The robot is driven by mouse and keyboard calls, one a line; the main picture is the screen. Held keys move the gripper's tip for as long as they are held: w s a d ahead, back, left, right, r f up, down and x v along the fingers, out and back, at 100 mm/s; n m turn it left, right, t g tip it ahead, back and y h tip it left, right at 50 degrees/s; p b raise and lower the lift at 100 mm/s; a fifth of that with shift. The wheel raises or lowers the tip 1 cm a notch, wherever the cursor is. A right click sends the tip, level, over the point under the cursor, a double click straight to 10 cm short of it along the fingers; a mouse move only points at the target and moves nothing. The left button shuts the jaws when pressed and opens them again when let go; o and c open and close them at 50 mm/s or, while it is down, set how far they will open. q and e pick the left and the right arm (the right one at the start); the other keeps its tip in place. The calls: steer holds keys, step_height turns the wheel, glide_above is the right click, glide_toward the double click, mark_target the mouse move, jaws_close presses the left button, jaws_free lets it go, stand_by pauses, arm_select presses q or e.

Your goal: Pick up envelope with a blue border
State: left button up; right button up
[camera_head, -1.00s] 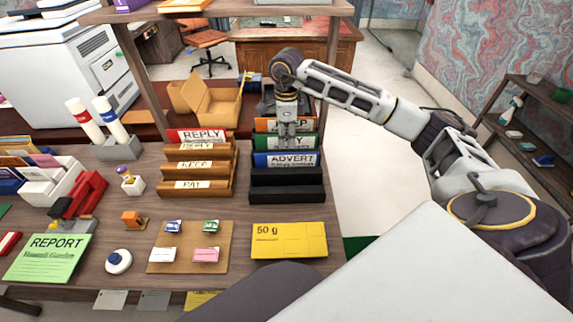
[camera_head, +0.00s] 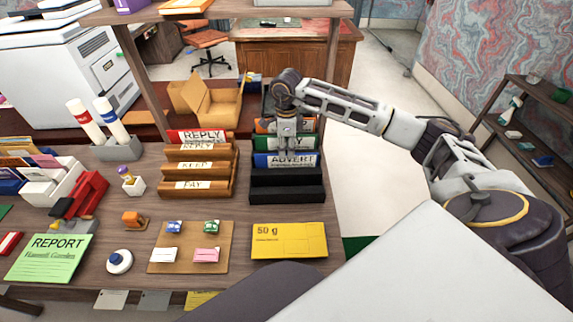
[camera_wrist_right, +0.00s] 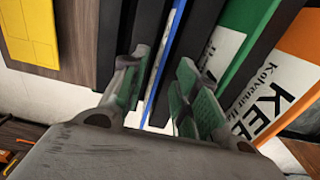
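The blue-bordered envelope marked ADVERT (camera_head: 292,160) stands upright in the black slotted rack (camera_head: 287,190). My right gripper (camera_head: 289,152) is above and at the upper edge of this envelope. In the right wrist view my right gripper (camera_wrist_right: 160,100) is open, with its two green-padded fingers on either side of the blue edge of the envelope (camera_wrist_right: 167,55). Gaps show between the fingers and the envelope. My left gripper is not in view.
A green-bordered envelope (camera_wrist_right: 238,45) and an orange-bordered one (camera_wrist_right: 290,70) stand close behind in the rack. A brown rack (camera_head: 200,180) with a red-bordered REPLY envelope (camera_head: 196,136) stands left. A yellow 50 g pad (camera_head: 289,241) lies in front.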

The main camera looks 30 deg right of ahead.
steer(key=shift+f, duration=1.05)
jaws_close()
